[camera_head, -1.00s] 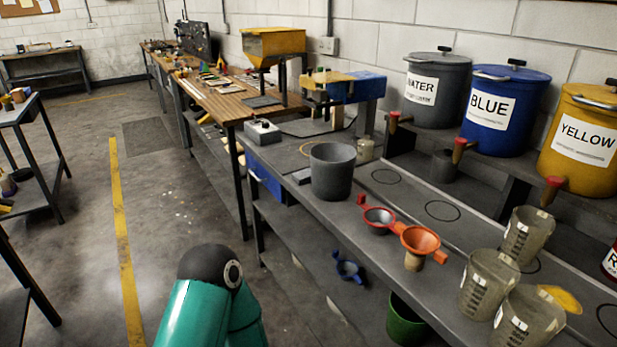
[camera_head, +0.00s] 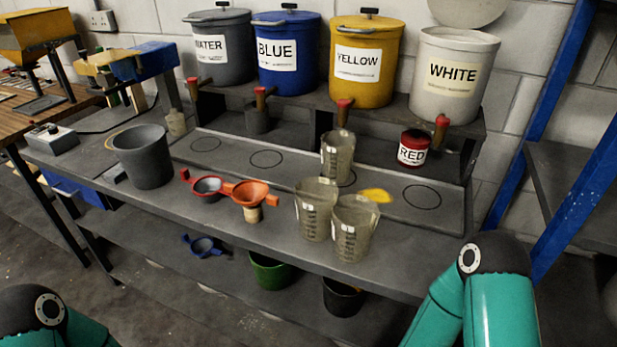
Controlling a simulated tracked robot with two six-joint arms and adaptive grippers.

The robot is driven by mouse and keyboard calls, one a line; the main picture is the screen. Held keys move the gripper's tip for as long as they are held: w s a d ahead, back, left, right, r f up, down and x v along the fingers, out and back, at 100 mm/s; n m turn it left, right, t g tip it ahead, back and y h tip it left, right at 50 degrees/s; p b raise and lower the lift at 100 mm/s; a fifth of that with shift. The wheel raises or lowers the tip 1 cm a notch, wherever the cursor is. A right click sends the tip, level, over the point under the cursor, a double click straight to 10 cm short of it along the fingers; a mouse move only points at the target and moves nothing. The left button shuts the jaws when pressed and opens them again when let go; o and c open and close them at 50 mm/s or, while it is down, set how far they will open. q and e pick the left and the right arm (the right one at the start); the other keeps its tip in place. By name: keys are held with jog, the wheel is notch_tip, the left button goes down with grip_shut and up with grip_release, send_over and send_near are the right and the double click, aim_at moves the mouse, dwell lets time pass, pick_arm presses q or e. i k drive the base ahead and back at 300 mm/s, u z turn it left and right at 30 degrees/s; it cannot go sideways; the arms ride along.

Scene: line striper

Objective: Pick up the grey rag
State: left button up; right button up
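I see no grey rag in the head view. My two teal arms show only as arm links at the lower left and lower right edges. Neither gripper is in the picture. The workbench (camera_head: 205,228) in front of me holds a grey bucket (camera_head: 143,160), a red strainer (camera_head: 207,189), an orange funnel (camera_head: 250,194) and clear measuring cups (camera_head: 316,212). A yellow item (camera_head: 376,195) lies behind the front cups.
Paint drums labelled water (camera_head: 219,48), blue (camera_head: 287,55), yellow (camera_head: 362,62) and white (camera_head: 452,78) stand on a raised shelf, with a small red can (camera_head: 413,149) below. A green bucket (camera_head: 270,272) sits on the lower shelf. A blue rack (camera_head: 541,130) stands at right.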

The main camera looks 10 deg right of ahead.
aim_at(114, 175)
jog(key=u, duration=0.05)
jog(key=k, duration=1)
jog(key=u, duration=1.4)
jog(key=i, duration=2.55)
jog(key=z, duration=1.45)
